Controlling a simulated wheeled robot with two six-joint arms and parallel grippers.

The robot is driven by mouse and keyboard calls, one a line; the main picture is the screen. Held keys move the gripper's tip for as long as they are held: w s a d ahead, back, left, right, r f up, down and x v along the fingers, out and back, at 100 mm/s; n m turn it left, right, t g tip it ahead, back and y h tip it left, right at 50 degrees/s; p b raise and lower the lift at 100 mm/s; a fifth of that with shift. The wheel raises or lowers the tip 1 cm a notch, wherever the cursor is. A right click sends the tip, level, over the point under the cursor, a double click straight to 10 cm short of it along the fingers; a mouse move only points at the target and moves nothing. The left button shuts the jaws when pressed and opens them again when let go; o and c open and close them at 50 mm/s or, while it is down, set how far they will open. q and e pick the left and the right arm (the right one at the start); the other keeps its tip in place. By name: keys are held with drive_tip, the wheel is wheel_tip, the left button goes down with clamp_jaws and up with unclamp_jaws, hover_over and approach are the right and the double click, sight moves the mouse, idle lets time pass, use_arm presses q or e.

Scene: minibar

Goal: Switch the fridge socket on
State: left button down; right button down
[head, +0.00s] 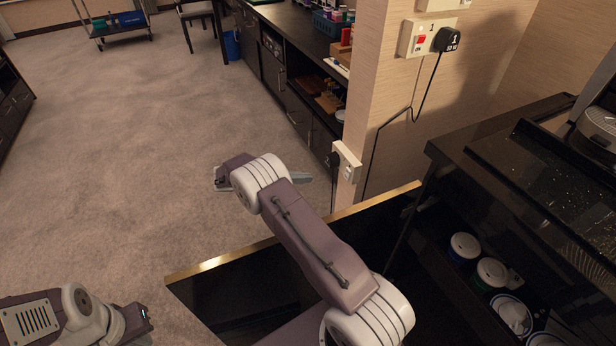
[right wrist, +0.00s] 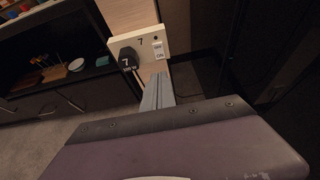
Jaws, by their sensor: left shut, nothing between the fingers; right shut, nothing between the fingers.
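A white wall socket (head: 346,160) sits low on the end of the wall, with a black plug (head: 333,159) in its left part. My right gripper (head: 305,178) is shut and empty, left of the socket in the head view. In the right wrist view its fingers (right wrist: 158,82) point just below the switch. My left gripper (head: 146,318) is shut at the lower left.
A higher socket (head: 412,38) has a red switch (head: 421,40) and a black plug (head: 447,39) marked 1. A dark gold-edged panel (head: 235,258) lies below my right arm. A dark cabinet (head: 500,185) with cups stands at right. Open carpet (head: 150,150) lies left.

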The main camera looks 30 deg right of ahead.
drive_tip(key=shift+f, duration=0.1)
drive_tip(key=b, duration=0.6)
approach(347, 174)
drive_tip(key=d+f, duration=0.5)
drive_tip(key=d, duration=0.1)
drive_tip(key=shift+s+a, duration=0.15)
drive_tip(key=shift+s, duration=0.05)
drive_tip(key=shift+r, duration=0.1)
drive_tip(key=shift+p, duration=0.4)
